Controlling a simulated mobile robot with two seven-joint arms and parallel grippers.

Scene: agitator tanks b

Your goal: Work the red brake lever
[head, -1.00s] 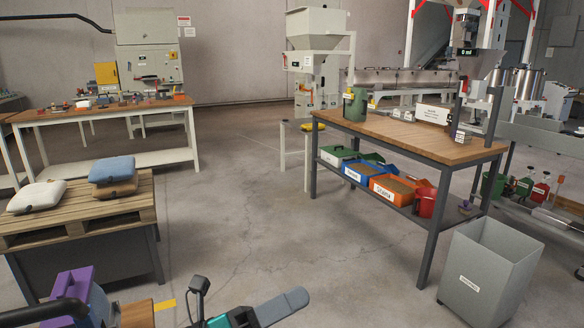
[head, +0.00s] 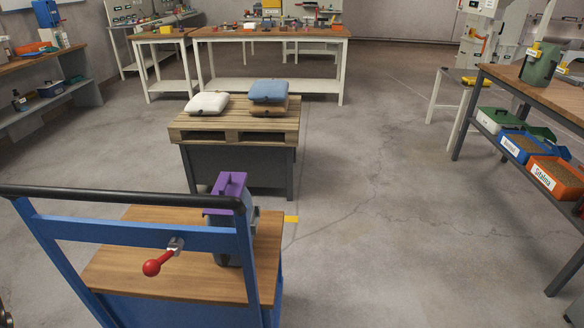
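The red brake lever (head: 160,262) is a short metal rod with a red ball knob, mounted on a crossbar of the blue cart (head: 130,237) at the lower left of the head view. The rod slopes down and left from its metal pivot, with the knob at the low end. The cart has a black push handle (head: 120,196) above the crossbar and a wooden top.
A grey container with a purple top (head: 229,205) stands on the cart's wooden top (head: 160,285). Beyond it is a wooden pallet (head: 240,130) with several sacks. A workbench (head: 560,95) with bins below stands at the right. The floor (head: 370,220) between is clear.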

